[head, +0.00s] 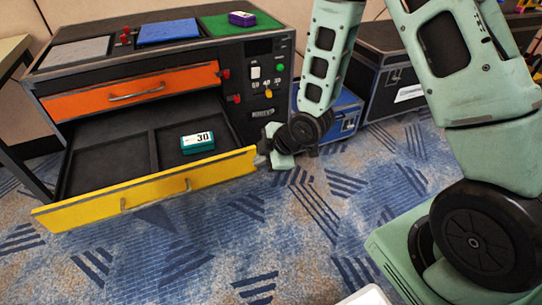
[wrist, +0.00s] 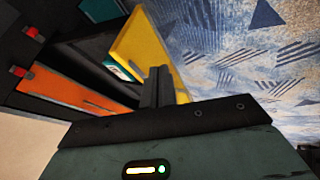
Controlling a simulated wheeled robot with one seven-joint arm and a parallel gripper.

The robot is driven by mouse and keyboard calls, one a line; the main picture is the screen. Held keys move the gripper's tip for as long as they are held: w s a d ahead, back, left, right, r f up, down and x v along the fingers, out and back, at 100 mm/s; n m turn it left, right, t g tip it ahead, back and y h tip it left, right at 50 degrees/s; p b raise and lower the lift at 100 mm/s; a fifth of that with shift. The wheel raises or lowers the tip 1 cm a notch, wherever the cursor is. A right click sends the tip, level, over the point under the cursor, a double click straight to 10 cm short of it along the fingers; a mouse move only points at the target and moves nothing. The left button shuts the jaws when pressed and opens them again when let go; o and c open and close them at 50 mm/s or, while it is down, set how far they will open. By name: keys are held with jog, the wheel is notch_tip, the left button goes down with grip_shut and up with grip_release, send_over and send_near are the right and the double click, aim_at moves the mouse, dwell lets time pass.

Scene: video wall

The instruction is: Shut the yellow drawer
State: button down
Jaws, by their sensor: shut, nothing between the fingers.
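The yellow drawer (head: 150,189) is pulled far out of the low dark cabinet, below the shut orange drawer (head: 133,91). Its inside is split by a divider, and a teal box marked 30 (head: 197,142) lies in the right compartment. My gripper (head: 264,158) is at the right end of the yellow front, close to it; whether it touches cannot be told. In the wrist view my shut, empty fingers (wrist: 157,87) point towards the yellow front (wrist: 146,52), which lies just beyond them, with the orange drawer (wrist: 78,90) to the left.
The cabinet top holds a grey panel (head: 75,52), a blue panel (head: 168,31) and a green panel with a purple box (head: 242,18). Buttons and knobs line the cabinet's right side. A blue case (head: 345,115) and a black case (head: 395,75) stand right. Carpet before the drawer is clear.

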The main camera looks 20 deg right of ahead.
aim_at(242, 160)
jog(key=w, duration=0.1)
jog(key=w+f, duration=0.1)
jog(key=w, duration=0.1)
jog(key=w+a+f, duration=0.1)
jog(key=shift+w+f, duration=0.1)
jog(key=shift+w, duration=0.55)
